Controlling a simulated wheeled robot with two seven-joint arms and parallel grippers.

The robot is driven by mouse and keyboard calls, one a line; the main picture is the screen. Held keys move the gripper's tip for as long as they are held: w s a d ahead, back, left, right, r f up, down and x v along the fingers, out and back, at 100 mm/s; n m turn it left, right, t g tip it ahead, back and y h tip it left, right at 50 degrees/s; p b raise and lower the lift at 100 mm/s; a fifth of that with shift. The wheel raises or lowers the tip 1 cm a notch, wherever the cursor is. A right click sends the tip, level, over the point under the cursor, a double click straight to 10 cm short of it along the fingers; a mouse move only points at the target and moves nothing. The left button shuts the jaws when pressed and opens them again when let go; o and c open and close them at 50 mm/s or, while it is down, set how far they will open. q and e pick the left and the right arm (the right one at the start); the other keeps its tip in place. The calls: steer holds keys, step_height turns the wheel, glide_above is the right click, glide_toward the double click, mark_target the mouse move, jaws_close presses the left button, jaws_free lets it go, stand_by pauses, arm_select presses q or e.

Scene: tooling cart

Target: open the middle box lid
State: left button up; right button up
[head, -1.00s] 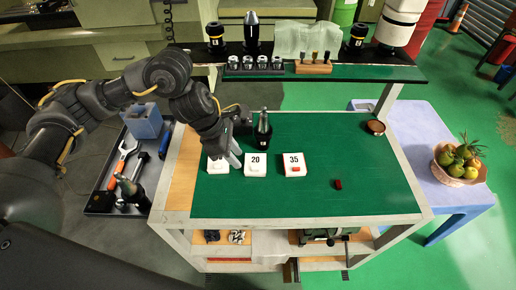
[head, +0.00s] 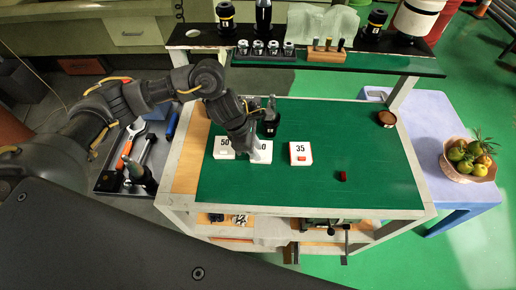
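Three small white boxes stand in a row on the green cart top (head: 330,180). The left box (head: 223,151) is marked 50 and the right box (head: 300,154) is marked 35. The middle box (head: 264,152) is partly hidden behind my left gripper (head: 253,153), with only the end of its number showing; its lid looks closed. My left gripper points down at the left side of the middle box. I cannot tell whether it touches the box or how far its fingers are apart. My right gripper is out of view.
A dark tool holder (head: 270,122) stands just behind the middle box. A shelf (head: 320,63) with tooling crosses the back. The right front of the top is clear.

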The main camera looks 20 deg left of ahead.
arm_select(q)
steer(key=shift+x, duration=0.9)
jaws_close()
